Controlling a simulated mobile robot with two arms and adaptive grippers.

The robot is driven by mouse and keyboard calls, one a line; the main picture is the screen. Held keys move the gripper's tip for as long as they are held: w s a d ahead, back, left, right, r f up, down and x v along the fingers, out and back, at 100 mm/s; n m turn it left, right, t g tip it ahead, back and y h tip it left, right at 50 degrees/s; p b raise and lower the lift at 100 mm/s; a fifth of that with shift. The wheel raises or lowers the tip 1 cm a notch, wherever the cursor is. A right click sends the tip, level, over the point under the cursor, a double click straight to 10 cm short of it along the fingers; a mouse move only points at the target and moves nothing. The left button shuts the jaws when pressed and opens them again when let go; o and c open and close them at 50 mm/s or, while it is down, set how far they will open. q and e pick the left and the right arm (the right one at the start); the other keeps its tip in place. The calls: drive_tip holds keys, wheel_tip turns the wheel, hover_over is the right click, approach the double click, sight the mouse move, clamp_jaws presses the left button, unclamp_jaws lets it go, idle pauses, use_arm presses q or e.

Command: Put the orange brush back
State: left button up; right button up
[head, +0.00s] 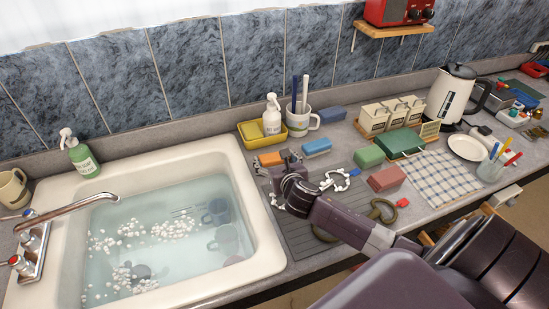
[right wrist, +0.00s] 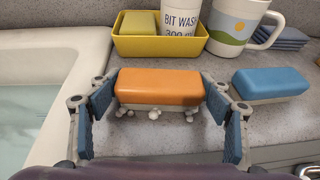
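The orange brush (head: 269,159) lies on the counter by the sink's back right corner, in front of the yellow tray. In the right wrist view the orange brush (right wrist: 160,87) sits crosswise, with white foam-like bits along its lower front edge. My right gripper (head: 283,164) is low over the counter at the brush. In the right wrist view its blue-padded fingers (right wrist: 157,98) are spread, one near each end of the brush, with small gaps apparent. My left gripper is not in view.
A yellow tray (right wrist: 122,45) with a sponge and white bottle stands just behind the brush. A blue brush (head: 317,147) lies to its right, near a mug (head: 301,121). The water-filled sink (head: 262,232) is left. Green (head: 369,156) and red (head: 386,179) blocks lie further right.

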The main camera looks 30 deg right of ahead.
sight(277, 160)
drive_tip(key=o, duration=0.4)
drive_tip(key=shift+s+f+b, duration=0.1)
drive_tip(key=shift+f+b, duration=0.25)
drive_tip(key=shift+b, duration=0.4)
drive_tip(key=shift+r+b+v, duration=0.25)
drive_tip(key=shift+b+v, duration=0.05)
drive_tip(key=shift+v, duration=1.65)
drive_tip(key=shift+r+b+v, duration=0.25)
drive_tip(key=shift+b+v, duration=0.05)
drive_tip(key=shift+v, duration=1.65)
drive_tip(key=shift+d, duration=0.15)
